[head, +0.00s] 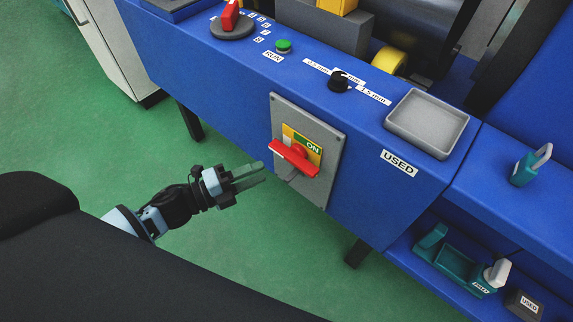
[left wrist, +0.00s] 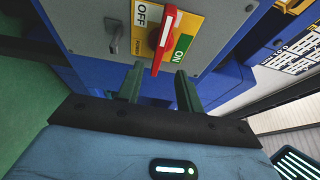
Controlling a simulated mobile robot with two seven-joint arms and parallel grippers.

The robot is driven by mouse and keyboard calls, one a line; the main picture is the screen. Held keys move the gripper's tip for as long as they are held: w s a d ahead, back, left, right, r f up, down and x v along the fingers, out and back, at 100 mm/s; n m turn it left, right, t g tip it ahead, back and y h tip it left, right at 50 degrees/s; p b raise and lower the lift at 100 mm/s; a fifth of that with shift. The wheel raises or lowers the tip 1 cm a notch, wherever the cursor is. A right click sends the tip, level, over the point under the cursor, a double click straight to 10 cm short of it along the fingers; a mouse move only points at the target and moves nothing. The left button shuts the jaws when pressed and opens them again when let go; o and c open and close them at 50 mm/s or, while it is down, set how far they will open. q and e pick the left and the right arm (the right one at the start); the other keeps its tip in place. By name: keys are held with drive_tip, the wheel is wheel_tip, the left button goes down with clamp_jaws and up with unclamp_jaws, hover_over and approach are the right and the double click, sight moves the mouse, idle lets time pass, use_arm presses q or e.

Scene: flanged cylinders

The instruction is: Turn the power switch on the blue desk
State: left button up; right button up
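The power switch is a red handle (head: 294,158) on a yellow label plate, mounted on a grey panel (head: 326,138) on the front of the blue desk (head: 225,80). In the left wrist view the red handle (left wrist: 165,42) lies between the OFF mark on the left and the green ON mark (left wrist: 181,49) on the right. My left gripper (head: 262,174) is just left of the handle in the head view. Its two fingers (left wrist: 160,75) are apart, with the handle's near end showing beyond and between their tips; contact cannot be told. My right gripper is not in view.
A small grey lever (left wrist: 118,30) sits beside the label plate. The desk top holds a green RUN button (head: 283,46), a black knob (head: 339,81) and a grey tray (head: 427,122). Teal-and-white parts (head: 455,262) lie on the lower right shelf.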

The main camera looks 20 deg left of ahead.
sight(288, 161)
use_arm(q)
drive_tip(key=shift+x, duration=3.95)
clamp_jaws()
